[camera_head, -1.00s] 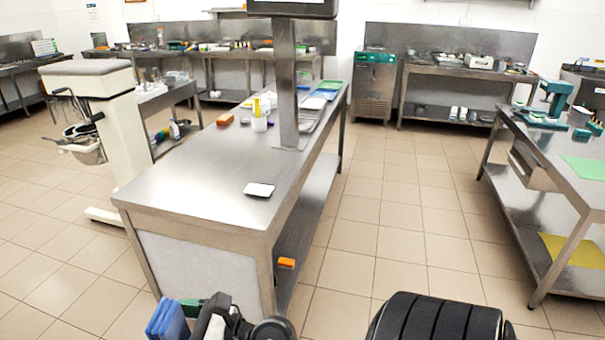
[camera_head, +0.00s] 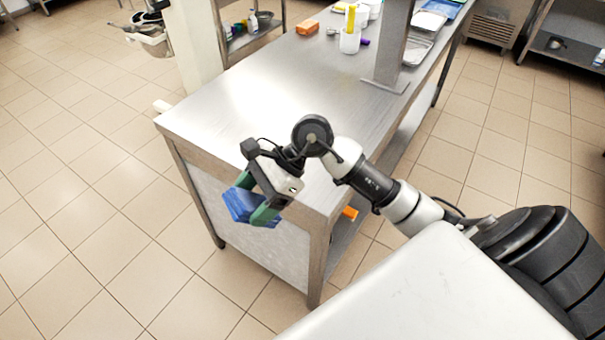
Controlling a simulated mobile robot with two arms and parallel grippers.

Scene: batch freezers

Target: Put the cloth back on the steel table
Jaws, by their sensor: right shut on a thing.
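The blue cloth (camera_head: 240,206) is folded between the green-tipped fingers of my right gripper (camera_head: 256,207), which is shut on it. The steel table (camera_head: 225,115) runs from the middle of the view to the upper right. The gripper and cloth hang at the table's near end and, in the view, overlap its front edge and pale end panel. I cannot tell the exact gap between cloth and table. My right arm reaches in from the right across the near part of the tabletop. My left gripper is out of view.
A steel post (camera_head: 391,45) stands on the table. The near left tabletop is clear. An orange item (camera_head: 350,213) sits on the lower shelf.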

